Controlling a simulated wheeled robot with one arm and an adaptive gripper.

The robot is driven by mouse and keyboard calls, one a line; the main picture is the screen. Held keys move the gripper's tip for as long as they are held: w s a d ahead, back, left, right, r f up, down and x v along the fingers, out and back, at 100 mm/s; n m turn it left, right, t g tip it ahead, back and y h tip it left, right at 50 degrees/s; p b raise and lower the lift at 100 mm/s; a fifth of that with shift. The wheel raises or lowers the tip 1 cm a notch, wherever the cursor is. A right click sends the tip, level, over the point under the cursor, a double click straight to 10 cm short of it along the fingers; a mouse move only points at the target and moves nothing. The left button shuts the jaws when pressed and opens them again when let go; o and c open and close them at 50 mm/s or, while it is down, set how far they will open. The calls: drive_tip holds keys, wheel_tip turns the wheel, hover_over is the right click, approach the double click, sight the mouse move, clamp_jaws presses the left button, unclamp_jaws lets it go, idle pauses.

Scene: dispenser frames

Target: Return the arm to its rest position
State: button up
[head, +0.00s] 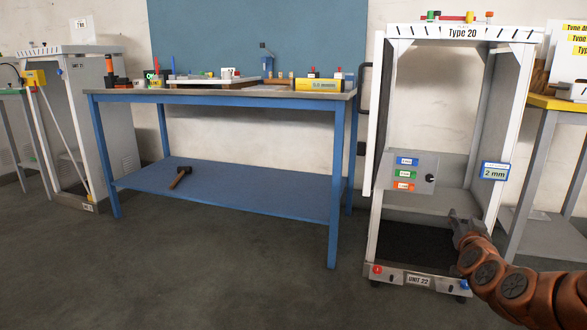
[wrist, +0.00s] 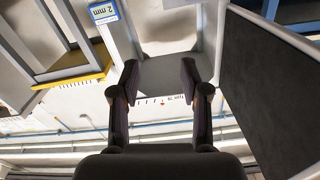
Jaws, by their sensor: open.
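My gripper (head: 462,222) is at the end of my brown segmented arm, which reaches in from the lower right in the head view. It is in front of the lower part of a white dispenser frame (head: 379,130) marked "Type 20" and "UNIT 22". In the wrist view my gripper (wrist: 160,80) has its two dark fingers spread apart, with nothing between them. Behind the fingers a grey panel (wrist: 170,70) of the frame shows, upside down. I cannot tell from the head view whether the fingertips touch the frame.
A panel with colored labels (head: 408,173) and a blue "2 mm" sign (head: 495,171) are on the frame. A blue workbench (head: 215,97) stands left, with a hammer (head: 180,177) on its lower shelf. A yellow-topped table (head: 556,103) stands right. The front floor (head: 200,270) is clear.

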drive_tip(key=s+a+r+n+g+y+p, duration=0.1)
drive_tip(key=a+r+n+y+p, duration=0.15)
drive_tip(key=a+r+p, duration=0.45)
drive_tip(key=s+a+r+n+g+y+p, duration=0.1)
drive_tip(key=a+r+n+g+y+p, duration=0.25)
drive_tip(key=a, duration=0.55)
drive_tip(key=s+a+r+g+y+p, duration=0.25)
drive_tip(key=s+a+r+p, duration=0.25)
drive_tip(key=s+a+p, duration=0.5)
drive_tip(key=s+r+g+h+p, duration=0.1)
drive_tip(key=s+r+g+p, duration=0.3)
drive_tip(key=s, duration=0.8)
drive_tip(key=s+r+g+p, duration=0.4)
drive_tip(key=s+r+p, duration=0.5)
drive_tip(key=s+p, duration=0.3)
drive_tip(key=s+r+g+h+p, duration=0.1)
drive_tip(key=s+r+g+p, duration=0.2)
drive_tip(key=s+r+p, duration=0.4)
drive_tip(key=s+p, duration=0.3)
drive_tip(key=s, duration=0.3)
drive_tip(key=shift+a+g+h, duration=0.35)
drive_tip(key=shift+a+g, duration=0.05)
